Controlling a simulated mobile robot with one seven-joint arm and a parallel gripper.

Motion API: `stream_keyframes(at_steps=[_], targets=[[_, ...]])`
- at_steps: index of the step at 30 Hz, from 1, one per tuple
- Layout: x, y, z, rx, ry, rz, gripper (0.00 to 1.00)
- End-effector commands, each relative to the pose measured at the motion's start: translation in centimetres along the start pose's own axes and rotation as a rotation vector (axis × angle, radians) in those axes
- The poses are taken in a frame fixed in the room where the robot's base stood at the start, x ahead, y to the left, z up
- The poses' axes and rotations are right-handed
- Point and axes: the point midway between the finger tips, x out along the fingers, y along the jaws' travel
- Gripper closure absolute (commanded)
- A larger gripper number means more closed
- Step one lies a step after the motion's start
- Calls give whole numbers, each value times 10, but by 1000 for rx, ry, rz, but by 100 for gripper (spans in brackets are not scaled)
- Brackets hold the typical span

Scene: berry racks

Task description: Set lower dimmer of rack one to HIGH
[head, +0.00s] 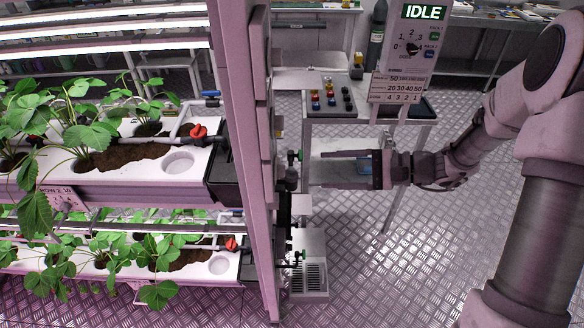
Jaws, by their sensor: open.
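A planting rack (258,130) with an upper and a lower row of strawberry plants fills the left side of the head view. I cannot make out a dimmer or a HIGH mark on it. The rack's outer side, facing right, shows only edge-on. My gripper (326,170) is to the right of the rack's end post, pointing left toward it. Its two fingers are spread apart with nothing between them. It is apart from the rack, with its height beside it hard to judge.
A small table (322,108) with coloured bottles stands behind my gripper. A panel reading IDLE (425,12) with a dial stands at the back right. Open metal floor (420,250) lies below my arm.

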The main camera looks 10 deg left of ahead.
Motion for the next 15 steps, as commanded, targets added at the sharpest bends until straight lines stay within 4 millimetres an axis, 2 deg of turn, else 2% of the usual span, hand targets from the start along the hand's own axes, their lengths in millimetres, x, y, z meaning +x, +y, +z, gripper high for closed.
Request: stream_keyframes(at_steps=[3,9,15], targets=[[28,0,2,2,-4,3,33],[67,0,2,2,-3,3,33],[92,0,1,0,-1,2,33]])
